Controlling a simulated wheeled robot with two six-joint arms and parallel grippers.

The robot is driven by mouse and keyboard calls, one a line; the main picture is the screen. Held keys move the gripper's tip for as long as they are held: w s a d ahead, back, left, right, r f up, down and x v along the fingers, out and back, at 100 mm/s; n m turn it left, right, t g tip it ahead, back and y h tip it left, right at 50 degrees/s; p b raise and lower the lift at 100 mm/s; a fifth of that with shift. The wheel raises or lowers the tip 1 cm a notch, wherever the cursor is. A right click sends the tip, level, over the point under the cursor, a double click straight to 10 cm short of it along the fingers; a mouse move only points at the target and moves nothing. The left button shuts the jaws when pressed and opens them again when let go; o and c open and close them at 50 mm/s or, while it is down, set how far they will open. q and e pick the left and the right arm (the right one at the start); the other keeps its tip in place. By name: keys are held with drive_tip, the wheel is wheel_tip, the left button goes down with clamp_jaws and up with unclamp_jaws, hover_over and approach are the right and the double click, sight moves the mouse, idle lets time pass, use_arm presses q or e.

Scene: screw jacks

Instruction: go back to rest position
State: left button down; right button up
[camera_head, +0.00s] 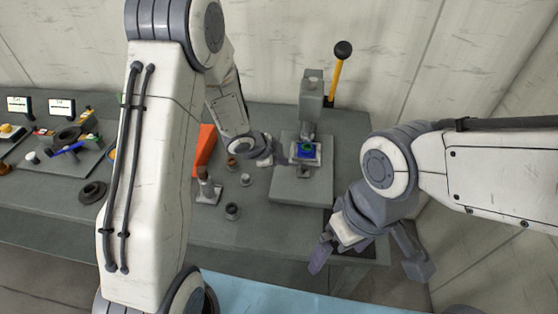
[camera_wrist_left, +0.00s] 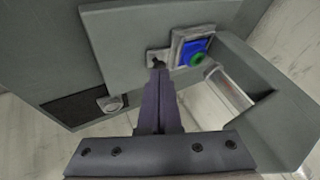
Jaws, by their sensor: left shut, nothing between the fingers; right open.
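My left gripper (camera_head: 266,158) reaches over the bench at the left side of a grey press (camera_head: 312,92). In the left wrist view the left gripper (camera_wrist_left: 158,72) has its fingers together, with nothing between them. The fingertips appear close to a small metal piece beside a blue block (camera_wrist_left: 190,50) with a green ring; whether they touch it I cannot tell. In the head view the blue block (camera_head: 306,149) sits on the press under its ram. My right gripper (camera_head: 368,260) is open and empty, fingers spread wide, over the bench's front right corner.
The press has a yellow lever (camera_head: 336,78) with a black knob. An orange block (camera_head: 204,150) and several small metal parts (camera_head: 232,211) stand on the bench left of the press. A tray (camera_head: 66,160) with loose parts is at far left. A pale wall stands behind.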

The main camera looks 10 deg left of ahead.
use_arm(q)
drive_tip(key=s+d+r+n+g+y+b, duration=0.1)
drive_tip(key=s+d+r+n+y+b, duration=0.25)
drive_tip(key=s+r, duration=0.65)
drive_tip(key=s+d+r+n+g, duration=0.1)
drive_tip(key=s+n+g, duration=0.1)
drive_tip(key=s, duration=0.8)
drive_tip(key=s+d+r+n+g, duration=0.1)
drive_tip(key=s+n+g, duration=0.2)
drive_tip(key=s, duration=0.8)
drive_tip(key=shift+s+d+p, duration=0.25)
drive_tip(key=shift+p, duration=0.1)
